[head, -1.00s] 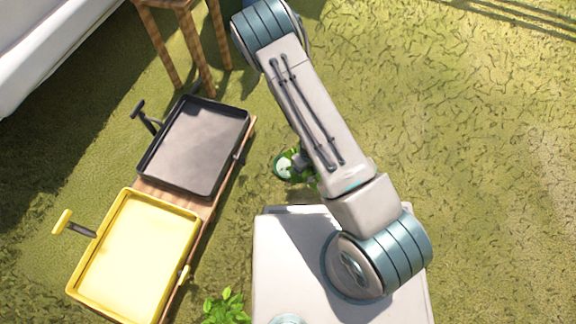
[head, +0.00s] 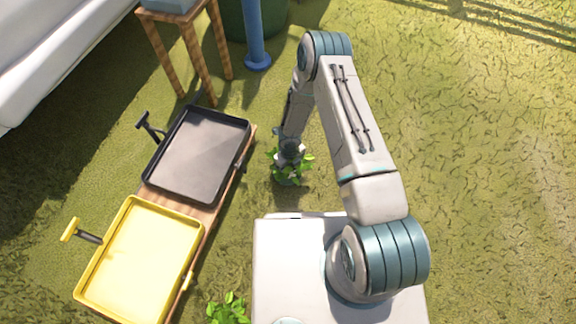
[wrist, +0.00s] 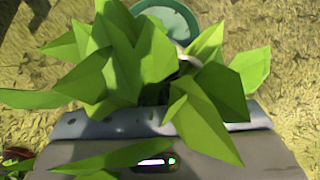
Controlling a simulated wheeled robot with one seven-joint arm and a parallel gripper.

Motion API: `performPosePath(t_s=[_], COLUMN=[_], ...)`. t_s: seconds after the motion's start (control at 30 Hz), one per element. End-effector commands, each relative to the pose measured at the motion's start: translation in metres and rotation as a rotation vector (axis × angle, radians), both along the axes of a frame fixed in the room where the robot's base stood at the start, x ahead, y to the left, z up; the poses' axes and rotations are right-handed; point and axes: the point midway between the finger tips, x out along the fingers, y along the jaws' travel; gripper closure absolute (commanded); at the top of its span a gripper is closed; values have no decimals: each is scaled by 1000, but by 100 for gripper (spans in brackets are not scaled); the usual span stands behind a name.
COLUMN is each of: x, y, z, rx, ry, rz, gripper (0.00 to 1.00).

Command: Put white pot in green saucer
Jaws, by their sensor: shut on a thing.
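My gripper (head: 289,150) is shut on the white pot, out over the grass to the right of the trays. The pot's leafy green plant (head: 292,166) spreads around the gripper and hides most of the pot. In the wrist view, a bit of the white pot's rim (wrist: 187,58) shows among the leaves, and the fingertips are hidden. The green saucer (wrist: 168,12), round with a teal-green inside, lies just beyond the plant at the top of the wrist view. In the head view the plant and gripper cover most of it. The gap between pot and saucer cannot be judged.
A black tray (head: 198,153) and a yellow tray (head: 142,258) sit on a wooden board at left. A wooden stool (head: 180,45) and a blue post (head: 255,35) stand at the back. Another leafy plant (head: 228,309) is at the bottom. Grass at right is clear.

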Motion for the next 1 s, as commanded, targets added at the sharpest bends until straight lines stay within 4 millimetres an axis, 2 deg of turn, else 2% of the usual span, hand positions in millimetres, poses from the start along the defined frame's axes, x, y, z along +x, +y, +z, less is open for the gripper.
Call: performPosePath(t_s=[0.03, 0.27, 0.53, 0.93, 0.97, 1.0], x=[4, 10, 9, 10, 9, 9], y=[2, 7, 6, 6, 6, 6], z=[-7, -13, -49, -54, -52, -52], rx=[2, 0, -2, -2, -1, -1], ry=[0, 5, 5, 4, 4, 4], rz=[-6, -1, 0, -1, -1, -1], gripper=[53, 53, 53, 53, 14, 2])
